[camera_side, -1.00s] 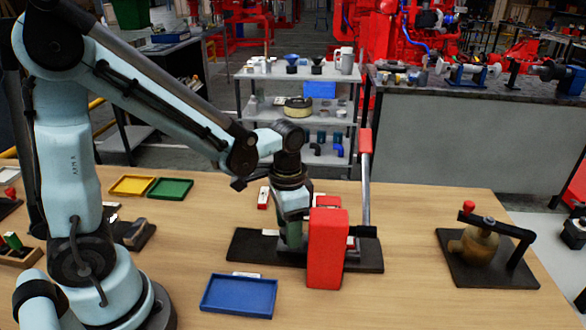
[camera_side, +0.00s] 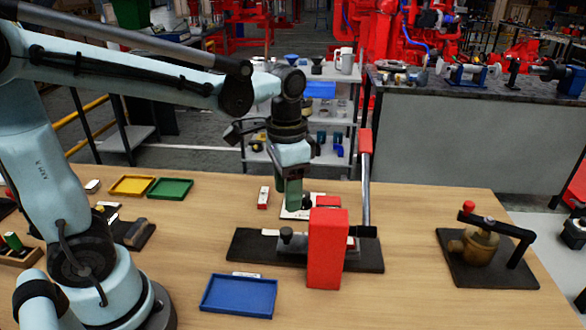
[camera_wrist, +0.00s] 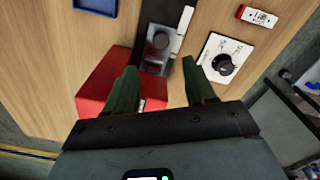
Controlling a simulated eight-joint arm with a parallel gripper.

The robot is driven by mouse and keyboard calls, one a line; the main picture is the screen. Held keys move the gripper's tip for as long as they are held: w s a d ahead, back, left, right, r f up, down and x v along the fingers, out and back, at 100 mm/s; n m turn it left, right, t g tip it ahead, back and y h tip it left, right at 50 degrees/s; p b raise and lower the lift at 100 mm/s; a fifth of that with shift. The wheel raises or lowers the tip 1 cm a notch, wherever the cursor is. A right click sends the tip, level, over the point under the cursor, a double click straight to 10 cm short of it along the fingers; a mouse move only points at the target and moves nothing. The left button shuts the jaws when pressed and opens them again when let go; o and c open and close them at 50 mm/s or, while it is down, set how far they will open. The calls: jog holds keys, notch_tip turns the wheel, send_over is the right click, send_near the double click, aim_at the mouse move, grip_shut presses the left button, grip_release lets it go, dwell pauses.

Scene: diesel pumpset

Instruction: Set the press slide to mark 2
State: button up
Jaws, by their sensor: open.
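The press has a red body (camera_side: 328,250) and an upright lever with a red grip (camera_side: 365,142), on a dark base plate (camera_side: 250,246). Its slide has a dark knob (camera_side: 286,233), left of the red body. A pale strip (camera_side: 270,232) lies along the slide. The wrist view also shows the knob (camera_wrist: 161,40) and the strip (camera_wrist: 183,32); its marks are too small to read. My gripper (camera_side: 293,207) is above the slide, clear of the knob.
A white card with a black dial (camera_wrist: 225,64) lies behind the press, beside a small red-and-white block (camera_side: 263,197). A blue tray (camera_side: 238,313) is in front. A brass valve with a black handle (camera_side: 478,246) stands right. Yellow (camera_side: 132,185) and green (camera_side: 170,188) trays lie back left.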

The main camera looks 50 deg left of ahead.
jog(key=shift+r, duration=1.55)
jog(key=shift+s, duration=0.1)
jog(key=s+f+n+t, duration=0.1)
jog(key=t, duration=0.1)
jog(key=s+a+n+t, duration=0.1)
jog(key=t, duration=0.1)
jog(key=s+f+n+t, duration=0.1)
jog(key=t, duration=0.2)
jog(key=shift+s+a+f+n, duration=0.35)
jog(key=shift+n, duration=0.05)
